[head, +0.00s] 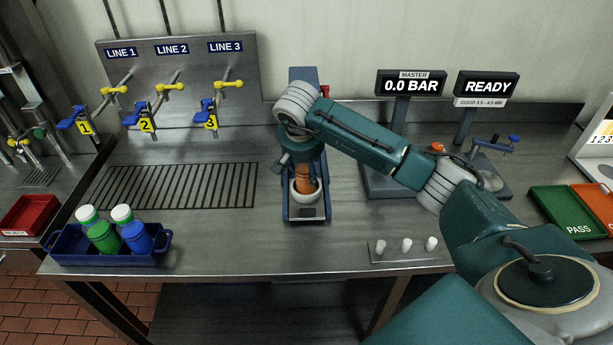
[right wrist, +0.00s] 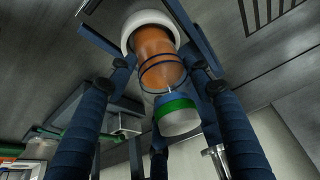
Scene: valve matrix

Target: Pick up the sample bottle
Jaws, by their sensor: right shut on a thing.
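The sample bottle (head: 304,180) is orange and stands upright in a white ring-shaped holder (head: 306,196) on a narrow dark blue stand (head: 306,212) at the middle of the bench. My right gripper (head: 303,172) comes down over it from above and is shut on it. In the right wrist view the fingers (right wrist: 158,72) lie on both sides of the orange bottle (right wrist: 160,52), whose far end sits in the white ring (right wrist: 136,22). A white and green round part (right wrist: 178,117) is nearer the camera. My left gripper is not in view.
A blue tray (head: 110,259) with a green bottle (head: 102,236) and a blue bottle (head: 136,237) stands at the front left. Valve lines with yellow handles stand behind. Right are three white pegs (head: 406,245), two displays and a green PASS tray (head: 568,212).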

